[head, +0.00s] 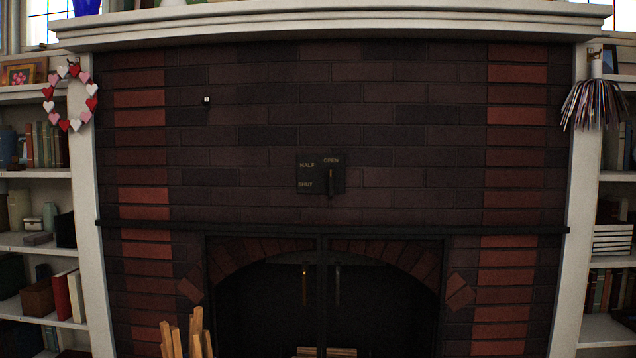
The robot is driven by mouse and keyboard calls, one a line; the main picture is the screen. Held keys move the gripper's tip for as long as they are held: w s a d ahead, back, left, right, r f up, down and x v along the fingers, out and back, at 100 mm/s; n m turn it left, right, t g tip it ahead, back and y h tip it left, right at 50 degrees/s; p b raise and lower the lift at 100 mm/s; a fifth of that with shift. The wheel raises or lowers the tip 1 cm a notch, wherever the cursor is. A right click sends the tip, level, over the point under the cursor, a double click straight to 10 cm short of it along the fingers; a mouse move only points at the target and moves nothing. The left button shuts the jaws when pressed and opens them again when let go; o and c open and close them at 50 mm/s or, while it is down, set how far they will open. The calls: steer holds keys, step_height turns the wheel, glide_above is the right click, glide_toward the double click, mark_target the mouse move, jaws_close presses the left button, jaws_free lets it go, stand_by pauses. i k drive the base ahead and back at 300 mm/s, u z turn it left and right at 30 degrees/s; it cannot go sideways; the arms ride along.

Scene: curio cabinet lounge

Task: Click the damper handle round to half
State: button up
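The damper plate (312,181) is a dark square panel on the brick chimney breast, above the firebox. Its pale lettering reads HALF at upper left, OPEN at upper right and SHUT at lower left. The damper handle (331,186) is a thin dark bar on the right part of the plate. It stands upright in line below the word OPEN, and its lower end reaches past the plate's bottom edge. Its pivot is too dark to make out. My gripper is not in view, and nothing touches the handle.
A thin dark ledge (270,228) crosses the bricks below the plate. Under it are dark firebox doors with handles (305,284). Wood sticks (197,332) stand at lower left. The white mantel (330,28) juts out above. Shelves flank both sides. The bricks around the plate are clear.

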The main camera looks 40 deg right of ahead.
mark_target(331, 184)
steer(key=u, duration=0.05)
steer(key=i, duration=0.6)
steer(key=z, duration=2.4)
